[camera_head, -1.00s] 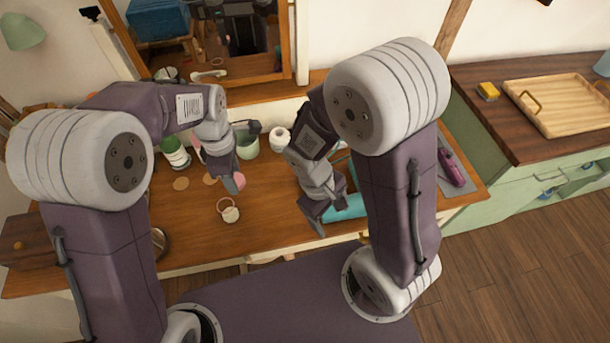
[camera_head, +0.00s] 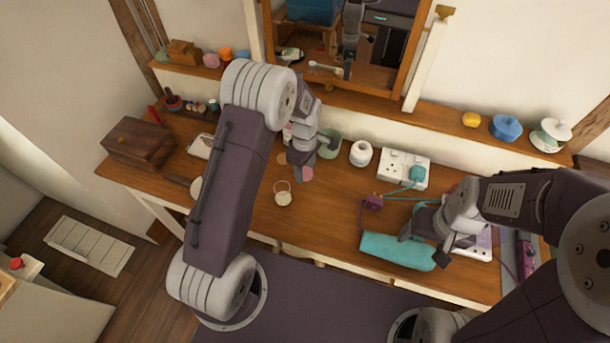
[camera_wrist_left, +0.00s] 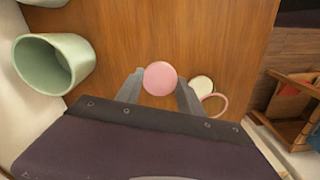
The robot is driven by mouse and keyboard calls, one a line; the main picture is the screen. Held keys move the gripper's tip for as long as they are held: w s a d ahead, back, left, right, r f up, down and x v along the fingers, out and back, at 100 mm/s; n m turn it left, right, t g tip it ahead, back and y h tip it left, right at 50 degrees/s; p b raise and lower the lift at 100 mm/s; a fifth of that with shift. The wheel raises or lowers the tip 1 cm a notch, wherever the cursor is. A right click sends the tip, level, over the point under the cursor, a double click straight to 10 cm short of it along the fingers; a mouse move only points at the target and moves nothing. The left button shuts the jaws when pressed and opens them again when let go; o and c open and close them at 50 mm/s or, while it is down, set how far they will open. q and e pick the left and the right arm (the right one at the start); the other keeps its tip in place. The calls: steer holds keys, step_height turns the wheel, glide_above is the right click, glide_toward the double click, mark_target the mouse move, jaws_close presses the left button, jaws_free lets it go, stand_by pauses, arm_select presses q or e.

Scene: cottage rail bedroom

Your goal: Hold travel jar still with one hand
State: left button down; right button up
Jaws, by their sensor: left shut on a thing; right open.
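A small round pink-topped thing (camera_wrist_left: 160,78), which I take to be the travel jar, sits between the two fingers of my left gripper (camera_wrist_left: 159,92) in the left wrist view. In the head view its pink top (camera_head: 307,174) shows beside my left gripper (camera_head: 298,174), low over the wooden desk. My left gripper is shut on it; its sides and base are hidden. My right gripper (camera_head: 424,244) is open at the right end of a teal case (camera_head: 390,249), and I cannot tell whether it touches it.
A green cup (camera_head: 329,148) and a white round pot (camera_head: 361,153) stand behind the jar. A small cream disc with a ring (camera_head: 283,197) lies in front. A white socket block (camera_head: 404,168) and cables lie right. A wooden box (camera_head: 138,143) stands left.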

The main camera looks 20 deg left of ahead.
arm_select(q)
steer(key=shift+w+a+f, duration=0.25)
steer(key=shift+w+a, duration=0.05)
steer(key=shift+w, duration=0.05)
step_height(320, 180, down, 4)
steer(key=shift+s+r, duration=0.1)
steer(key=shift+r, duration=0.15)
steer(key=shift+f, duration=0.3)
steer(key=shift+f, duration=0.15)
steer(key=c, duration=0.7)
jaws_free()
steer(key=shift+c, duration=0.2)
